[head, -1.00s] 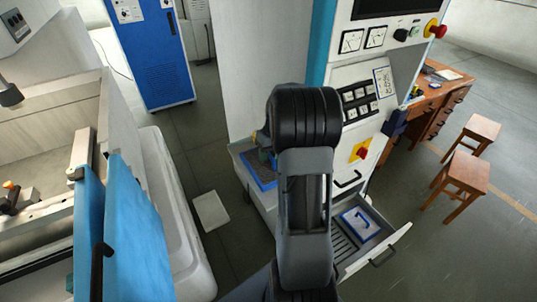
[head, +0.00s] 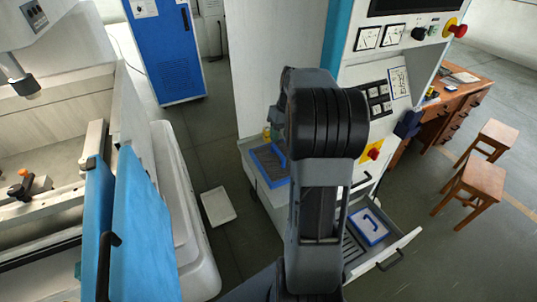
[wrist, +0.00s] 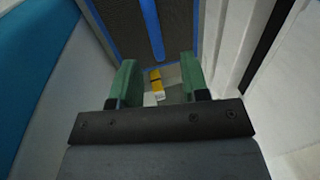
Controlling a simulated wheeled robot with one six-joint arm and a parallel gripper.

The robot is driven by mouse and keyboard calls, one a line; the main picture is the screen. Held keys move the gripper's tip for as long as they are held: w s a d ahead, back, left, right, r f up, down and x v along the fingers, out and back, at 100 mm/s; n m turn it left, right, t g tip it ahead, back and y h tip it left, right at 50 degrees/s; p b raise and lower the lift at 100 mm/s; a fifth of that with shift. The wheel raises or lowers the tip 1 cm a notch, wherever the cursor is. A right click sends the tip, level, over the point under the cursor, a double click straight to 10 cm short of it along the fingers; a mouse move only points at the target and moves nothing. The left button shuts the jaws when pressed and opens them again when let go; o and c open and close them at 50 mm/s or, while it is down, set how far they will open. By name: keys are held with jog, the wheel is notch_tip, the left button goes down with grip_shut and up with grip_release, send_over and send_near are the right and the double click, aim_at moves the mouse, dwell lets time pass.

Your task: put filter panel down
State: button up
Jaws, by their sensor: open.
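The filter panel (head: 264,166), dark grey mesh with a blue frame and blue handle, lies flat on a ledge at the side of the white machine cabinet. My arm hides its right part in the head view. In the wrist view the filter panel (wrist: 122,30) and its handle show at the top, beyond my fingertips. My gripper (wrist: 160,80) is open, its green fingers apart with nothing held between them, and clear of the handle. My arm hides the gripper in the head view.
A paler blue-framed panel (head: 369,228) with a handle lies in the open drawer (head: 397,250). Small yellow and white items (wrist: 155,82) show beyond my fingers. A white slab (head: 218,206) lies on the floor.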

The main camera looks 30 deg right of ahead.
jog(key=s+a+r+t+h, duration=0.1)
jog(key=s+a+t, duration=0.1)
jog(key=s+a, duration=0.4)
jog(key=s+a+r+n+t+h, duration=0.1)
jog(key=s+a, duration=0.6)
jog(key=a, duration=0.8)
jog(key=shift+s+a+r+n+t, duration=0.3)
jog(key=shift+r+t, duration=0.2)
jog(key=shift+r, duration=0.15)
